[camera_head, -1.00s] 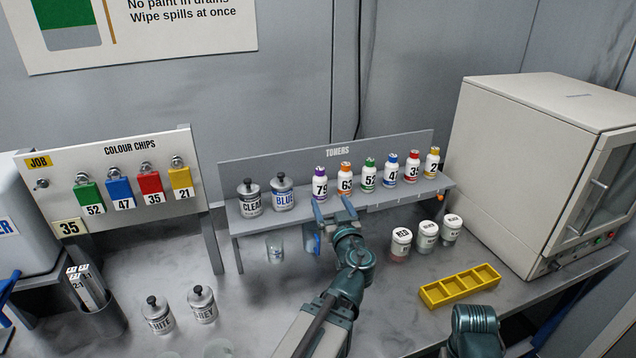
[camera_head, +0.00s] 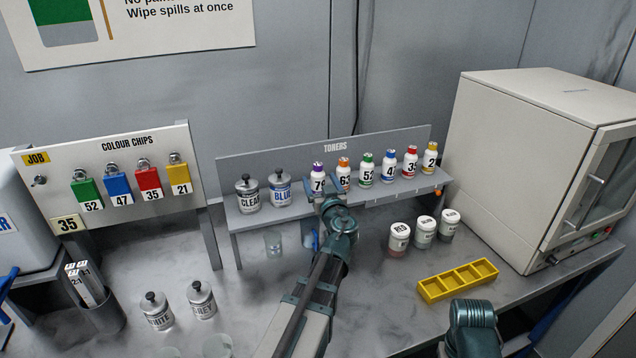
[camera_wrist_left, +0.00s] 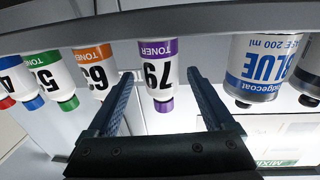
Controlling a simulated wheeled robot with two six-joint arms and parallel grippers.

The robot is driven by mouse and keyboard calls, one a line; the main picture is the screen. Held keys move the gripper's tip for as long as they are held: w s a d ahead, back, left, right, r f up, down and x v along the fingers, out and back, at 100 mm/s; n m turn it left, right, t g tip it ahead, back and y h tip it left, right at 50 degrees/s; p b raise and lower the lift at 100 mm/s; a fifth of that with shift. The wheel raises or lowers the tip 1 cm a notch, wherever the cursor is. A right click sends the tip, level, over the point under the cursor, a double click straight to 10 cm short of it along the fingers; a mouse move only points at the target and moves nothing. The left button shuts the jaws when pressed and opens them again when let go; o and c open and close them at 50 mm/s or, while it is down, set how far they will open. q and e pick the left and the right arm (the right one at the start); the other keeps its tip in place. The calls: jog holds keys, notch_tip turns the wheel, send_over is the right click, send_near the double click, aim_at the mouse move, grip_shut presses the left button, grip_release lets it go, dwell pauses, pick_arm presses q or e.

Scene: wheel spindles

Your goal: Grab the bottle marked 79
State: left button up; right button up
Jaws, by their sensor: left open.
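The bottle marked 79 (camera_head: 317,178) is white with a purple cap and label. It stands upright on the toner shelf, first in the row of bottles, to the right of the BLUE can. In the left wrist view, bottle 79 (camera_wrist_left: 158,75) appears upside down, between the two fingers. My left gripper (camera_head: 325,192) is open just in front of it, with its fingertips near the bottle's lower part. My right gripper is not in view; only part of my right arm shows at the bottom.
Bottle 63 (camera_head: 343,173) stands close on the right, with several more bottles beyond it. The BLUE can (camera_head: 281,190) and CLEAR can (camera_head: 247,194) stand on the left. Below are white jars (camera_head: 424,232) and a yellow tray (camera_head: 458,280).

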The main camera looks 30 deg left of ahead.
aim_at(315, 174)
pick_arm(q)
jog(key=x, duration=0.5)
jog(key=shift+s+f, duration=0.15)
jog(key=shift+c, duration=0.3)
grip_shut()
